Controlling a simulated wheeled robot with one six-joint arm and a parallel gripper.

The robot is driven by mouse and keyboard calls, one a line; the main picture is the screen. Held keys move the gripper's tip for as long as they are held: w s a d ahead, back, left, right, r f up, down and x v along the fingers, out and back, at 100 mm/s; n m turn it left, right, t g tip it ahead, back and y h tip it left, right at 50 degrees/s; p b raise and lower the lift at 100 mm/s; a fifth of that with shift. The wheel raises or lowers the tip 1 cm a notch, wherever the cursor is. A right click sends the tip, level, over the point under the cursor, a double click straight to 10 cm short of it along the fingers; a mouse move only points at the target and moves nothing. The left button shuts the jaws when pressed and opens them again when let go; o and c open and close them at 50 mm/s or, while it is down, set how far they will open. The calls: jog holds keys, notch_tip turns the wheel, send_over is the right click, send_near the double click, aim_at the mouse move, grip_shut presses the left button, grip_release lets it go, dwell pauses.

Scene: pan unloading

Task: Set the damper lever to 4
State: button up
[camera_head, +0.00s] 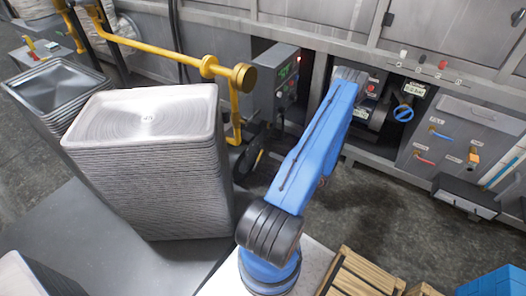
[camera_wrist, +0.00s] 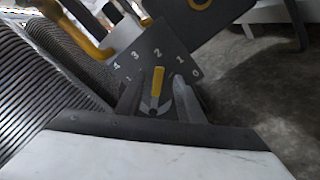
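In the wrist view, the damper lever (camera_wrist: 157,82) has a yellow handle in front of a dark grey scale plate (camera_wrist: 150,49). The plate has the white numbers 4, 3, 2, 1 and 0 from left to right. The handle points up at about the 2. My gripper (camera_wrist: 158,94) is open, with one dark finger on each side of the lever in the picture. A gap shows between each finger and the handle; I cannot tell how far the fingertips are from the lever in depth. In the head view my blue arm hides the gripper, and I cannot make out the lever.
A tall stack of grey trays (camera_head: 153,175) stands left of my arm, with a yellow pipe (camera_head: 160,51) behind it. Wooden crates (camera_head: 350,280) lie at the front right; open floor lies beyond.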

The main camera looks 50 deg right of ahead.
aim_at(258, 160)
jog(key=w, duration=0.8)
jog(key=shift+w+a, duration=0.35)
jog(key=shift+a, duration=0.05)
grip_shut()
